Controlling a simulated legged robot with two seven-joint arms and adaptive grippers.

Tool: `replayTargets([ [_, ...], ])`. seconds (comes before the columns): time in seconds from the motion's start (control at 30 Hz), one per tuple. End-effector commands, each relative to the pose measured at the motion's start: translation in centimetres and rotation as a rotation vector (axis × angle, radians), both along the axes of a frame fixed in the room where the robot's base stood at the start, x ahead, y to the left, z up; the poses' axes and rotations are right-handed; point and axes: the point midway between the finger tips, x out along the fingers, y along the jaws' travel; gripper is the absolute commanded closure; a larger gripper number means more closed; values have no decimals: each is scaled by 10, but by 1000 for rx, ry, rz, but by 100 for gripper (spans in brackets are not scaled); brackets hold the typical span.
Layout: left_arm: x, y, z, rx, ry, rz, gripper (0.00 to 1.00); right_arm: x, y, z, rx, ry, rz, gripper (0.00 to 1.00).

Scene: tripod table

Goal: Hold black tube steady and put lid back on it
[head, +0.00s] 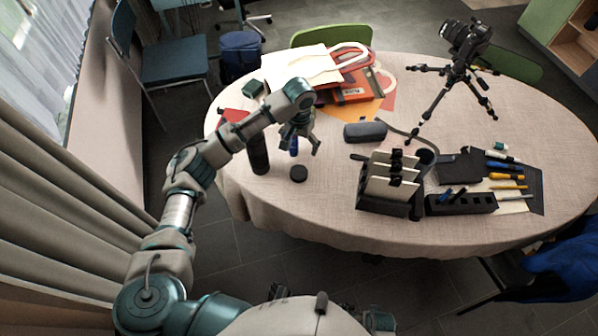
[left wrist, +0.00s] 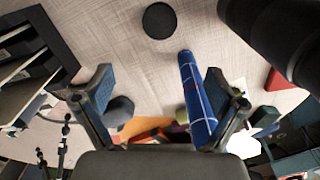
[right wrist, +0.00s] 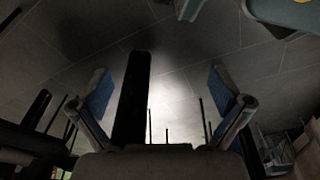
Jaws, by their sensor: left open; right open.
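The black tube (head: 259,156) stands at the left front of the table, its top partly hidden by my left arm. It also shows in the left wrist view (left wrist: 268,32) at the upper right. A round black lid (head: 298,173) lies flat to the right of the tube; it shows in the left wrist view (left wrist: 159,20) at the top. My left gripper (head: 302,143) is open and empty above the table, right of the tube and behind the lid. My right gripper (right wrist: 160,88) is open and empty, out of the head view, with dark floor beyond it.
A blue cylinder (left wrist: 196,95) stands close to my left gripper. A black rack (head: 383,205), a dark case (head: 365,132) and a camera tripod (head: 460,80) are to the right. Bags (head: 310,68) lie behind. The cloth around the lid is clear.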

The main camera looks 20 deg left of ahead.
Motion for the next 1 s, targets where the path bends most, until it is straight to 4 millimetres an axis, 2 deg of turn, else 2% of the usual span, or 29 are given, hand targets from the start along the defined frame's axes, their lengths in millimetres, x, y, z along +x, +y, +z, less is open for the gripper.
replayTargets([
  [0.03, -1, 0, -14, 2, 5, 0, 5, 1, 0, 2, 0, -2, 0, 0],
  [0.2, -1, 2, -53, 2, 4, 1, 5, 8, 2, 19, 1, -8, -3, 0],
  [0.4, -1, 1, -89, 1, 3, 0, 5, 14, 2, 38, 1, -14, -5, 0],
  [0.53, -1, 1, -100, 0, 1, 0, 5, 16, 2, 46, 1, -17, -6, 0],
  [0.9, -1, 1, -103, 0, 0, 0, 5, 17, 2, 48, 1, -14, -6, 0],
  [1.0, -2, 1, -112, 0, 1, -1, 5, 18, 2, 50, 2, -14, -6, 0],
])
